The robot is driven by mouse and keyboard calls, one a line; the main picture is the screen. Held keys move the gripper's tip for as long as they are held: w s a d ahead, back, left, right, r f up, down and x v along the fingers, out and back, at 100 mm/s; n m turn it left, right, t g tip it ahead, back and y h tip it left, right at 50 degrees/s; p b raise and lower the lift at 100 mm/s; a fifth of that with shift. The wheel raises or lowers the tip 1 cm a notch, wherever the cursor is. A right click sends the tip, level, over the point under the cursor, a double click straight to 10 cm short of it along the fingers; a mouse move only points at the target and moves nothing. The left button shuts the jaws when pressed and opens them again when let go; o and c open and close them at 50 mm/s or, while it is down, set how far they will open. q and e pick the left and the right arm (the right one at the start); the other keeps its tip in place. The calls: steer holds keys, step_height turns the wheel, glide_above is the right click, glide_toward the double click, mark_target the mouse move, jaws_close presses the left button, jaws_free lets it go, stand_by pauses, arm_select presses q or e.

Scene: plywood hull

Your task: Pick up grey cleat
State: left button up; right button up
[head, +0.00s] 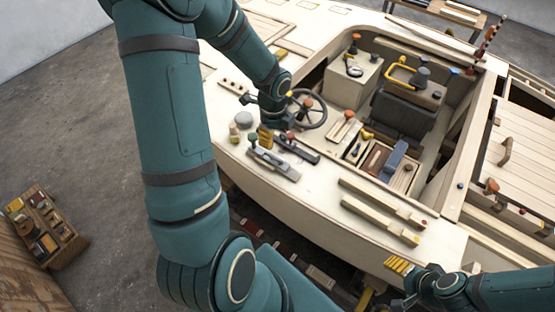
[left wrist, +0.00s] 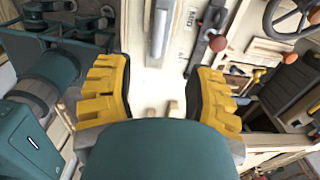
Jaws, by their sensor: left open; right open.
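I cannot pick out the grey cleat with certainty. A grey metal tool with dark green knobs (head: 272,164) lies on the pale deck. Its long grey bar (left wrist: 160,32) shows at the top of the left wrist view. A grey rounded piece (head: 243,119) sits further left on the deck. My left gripper (head: 266,138) is low over the deck beside these tools. In the left wrist view its yellow fingers (left wrist: 161,95) are wide apart with nothing between them. My right gripper (head: 400,268) is open and empty near the deck's front right edge.
A dark tool with a red knob (left wrist: 218,43) lies beside the grey one. A steering wheel (head: 308,110) stands behind it. Two wooden bars (head: 380,222) lie at the front right. The open cockpit with a dark seat (head: 403,121) is beyond. My left arm hides much of the left side.

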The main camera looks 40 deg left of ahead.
arm_select(q)
glide_above(275, 156)
step_height(275, 156, down, 5)
steer(key=shift+w+f+b, duration=0.1)
steer(key=shift+w+b, duration=0.05)
steer(key=shift+b, duration=0.3)
steer(key=shift+f+b, duration=0.65)
steer(key=shift+f, duration=2.45)
jaws_close()
